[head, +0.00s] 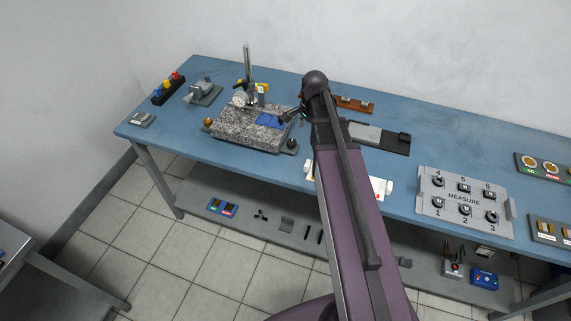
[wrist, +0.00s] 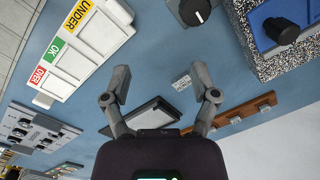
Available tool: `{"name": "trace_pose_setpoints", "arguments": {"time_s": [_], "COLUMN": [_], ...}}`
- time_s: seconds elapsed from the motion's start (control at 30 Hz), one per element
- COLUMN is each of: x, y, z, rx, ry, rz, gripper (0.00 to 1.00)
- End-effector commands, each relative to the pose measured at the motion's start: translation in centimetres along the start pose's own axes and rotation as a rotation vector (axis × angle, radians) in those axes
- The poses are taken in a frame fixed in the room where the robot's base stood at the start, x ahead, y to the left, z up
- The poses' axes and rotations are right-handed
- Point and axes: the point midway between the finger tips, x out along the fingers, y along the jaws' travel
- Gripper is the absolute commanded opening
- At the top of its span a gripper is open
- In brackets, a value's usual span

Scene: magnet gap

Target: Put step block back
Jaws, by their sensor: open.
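I cannot make out for certain which piece is the step block. A brown wooden rack (head: 353,104) with small grey metal pieces stands behind my arm; it also shows in the wrist view (wrist: 236,118). The granite plate (head: 236,127) carries a blue pad (head: 270,120); in the wrist view a dark cylindrical piece (wrist: 282,30) sits on the blue. My gripper (wrist: 161,84) is open and empty above the blue tabletop. The head view largely hides the gripper behind the arm.
A dark tray with a grey pad (head: 372,134) lies right of my arm. The white OVER/OK/UNDER tray (wrist: 75,45) is close by. A grey MEASURE panel (head: 464,202) stands farther right. A stand with a tall post (head: 248,62) rises behind the granite plate.

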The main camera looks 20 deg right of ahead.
Motion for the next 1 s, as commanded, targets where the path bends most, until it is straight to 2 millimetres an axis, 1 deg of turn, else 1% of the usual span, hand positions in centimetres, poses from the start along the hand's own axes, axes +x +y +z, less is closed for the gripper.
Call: {"name": "trace_pose_setpoints", "arguments": {"time_s": [0.03, 0.1, 0.3, 0.5, 0.6, 0.73, 0.83, 1.0], "x": [0.0, 0.1, 0.2, 0.3, 0.3, 0.3, 0.3, 0.3], "y": [1.0, 1.7, 4.2, 6.8, 7.8, 8.6, 8.8, 8.8], "z": [1.6, 3.4, 8.0, 11.9, 13.3, 14.4, 14.7, 14.8], "rx": [-0.087, -0.22, -0.594, -0.951, -1.09, -1.21, -1.252, -1.265], "ry": [0.003, 0.006, 0.013, 0.013, 0.013, 0.011, 0.011, 0.01], "rz": [0.005, 0.011, 0.032, 0.053, 0.063, 0.071, 0.074, 0.075], "gripper": [0.77, 0.77, 0.77, 0.77, 0.77, 0.77, 0.77, 0.77]}}
